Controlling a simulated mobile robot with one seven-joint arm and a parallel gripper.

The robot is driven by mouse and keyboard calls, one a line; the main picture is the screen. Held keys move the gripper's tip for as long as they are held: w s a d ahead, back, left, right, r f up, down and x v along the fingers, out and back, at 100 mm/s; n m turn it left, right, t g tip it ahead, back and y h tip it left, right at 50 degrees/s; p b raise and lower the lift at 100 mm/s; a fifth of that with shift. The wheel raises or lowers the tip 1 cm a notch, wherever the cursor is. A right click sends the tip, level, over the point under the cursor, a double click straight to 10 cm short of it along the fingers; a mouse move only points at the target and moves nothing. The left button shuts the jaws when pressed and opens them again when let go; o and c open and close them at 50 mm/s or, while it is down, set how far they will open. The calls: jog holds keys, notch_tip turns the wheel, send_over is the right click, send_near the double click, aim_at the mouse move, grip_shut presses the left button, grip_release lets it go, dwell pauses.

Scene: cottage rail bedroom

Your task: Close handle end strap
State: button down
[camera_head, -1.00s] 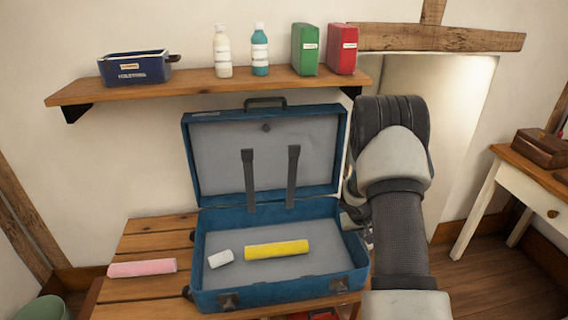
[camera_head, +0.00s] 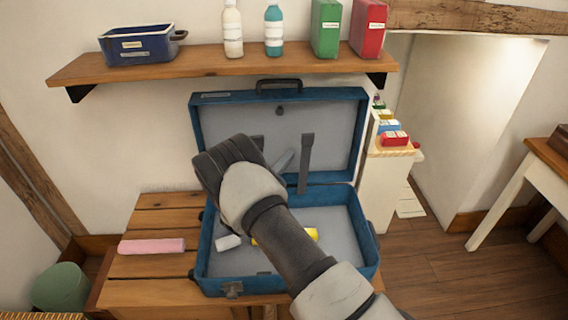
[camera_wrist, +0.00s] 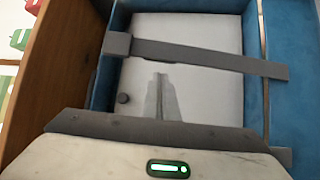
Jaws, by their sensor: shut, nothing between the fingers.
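An open blue suitcase (camera_head: 362,258) lies on a wooden bench, its lid (camera_head: 345,100) raised and its black handle (camera_head: 278,85) on top. Two dark grey straps run down from the grey lid lining. The right strap (camera_head: 306,165) is in clear view; the left strap (camera_head: 258,140) is mostly hidden by my arm. I cannot tell which is the handle end strap. My gripper (camera_head: 285,160) is shut and empty, between the straps. In the wrist view, my shut fingers (camera_wrist: 160,92) point toward one strap (camera_wrist: 205,56), which spans the lid; they look apart from it.
Inside the case are a yellow roll (camera_head: 312,234) and a white block (camera_head: 228,242). A pink roll (camera_head: 152,246) lies on the bench (camera_head: 150,210). A wooden shelf (camera_head: 220,69) with a blue bin (camera_head: 142,46), bottles and boxes hangs above the lid.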

jog(key=x, duration=0.5)
jog(key=shift+w+d, duration=0.15)
